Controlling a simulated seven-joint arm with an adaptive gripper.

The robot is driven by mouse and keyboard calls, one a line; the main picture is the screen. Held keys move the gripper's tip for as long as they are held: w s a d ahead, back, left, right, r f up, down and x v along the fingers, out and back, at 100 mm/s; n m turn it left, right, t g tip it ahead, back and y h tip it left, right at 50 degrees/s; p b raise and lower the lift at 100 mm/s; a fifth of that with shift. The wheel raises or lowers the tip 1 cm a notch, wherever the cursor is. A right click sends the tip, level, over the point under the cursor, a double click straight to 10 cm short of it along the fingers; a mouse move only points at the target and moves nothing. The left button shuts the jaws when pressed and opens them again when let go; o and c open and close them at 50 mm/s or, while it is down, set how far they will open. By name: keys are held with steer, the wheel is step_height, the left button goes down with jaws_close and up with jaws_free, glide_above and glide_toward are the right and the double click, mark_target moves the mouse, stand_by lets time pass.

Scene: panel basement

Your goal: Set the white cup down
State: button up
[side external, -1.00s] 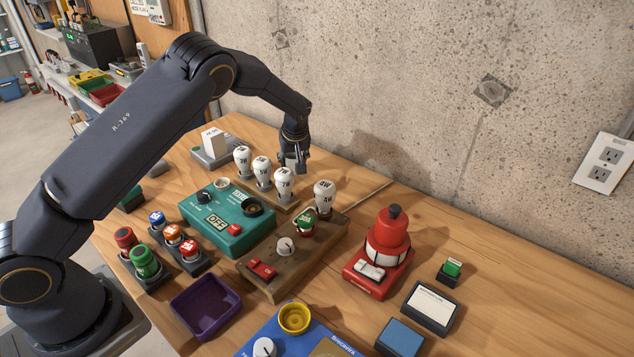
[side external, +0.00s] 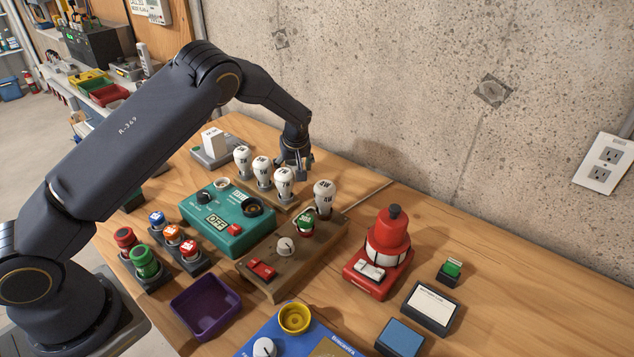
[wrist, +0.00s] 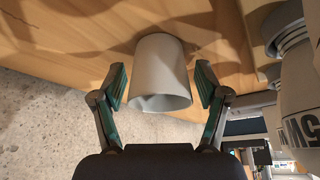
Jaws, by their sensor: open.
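The white cup (wrist: 160,70) is in the wrist view, between the two fingers of my gripper (wrist: 164,88). The fingers are spread, with a gap on each side of the cup. The cup's rim faces the camera, and its far end meets the wooden table beside a shadow. In the side view my gripper (side external: 296,168) is low over the table, behind the row of white bulbs. The cup cannot be made out clearly there.
White bulbs (side external: 262,170) stand close in front of my gripper, and one shows at the right of the wrist view. The concrete wall (side external: 400,90) is behind. A teal box (side external: 222,232) and a brown panel (side external: 262,250) are nearer. Bare table (side external: 360,185) lies to the right.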

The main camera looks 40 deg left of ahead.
steer(key=s+d+r+m+h, duration=0.1)
steer(key=s+d+r, duration=0.1)
steer(key=s+r, duration=0.35)
steer(key=s+d+r, duration=0.1)
steer(key=s+r, duration=0.2)
steer(key=r, duration=0.5)
steer(key=s+d+r+m+h, duration=0.1)
steer(key=s+d+r, duration=0.1)
steer(key=s+r, duration=0.35)
steer(key=s+d+r+m+t+h, duration=0.1)
steer(key=s+d+r+m, duration=0.1)
steer(key=s, duration=0.9)
steer(key=s+d+r+m+t, duration=0.1)
steer(key=s+r+m, duration=0.3)
steer(key=s, duration=0.8)
steer(key=m, duration=0.2)
steer(key=shift+d+r+m+t+h, duration=0.35)
steer(key=shift+d+m+t+h, duration=0.05)
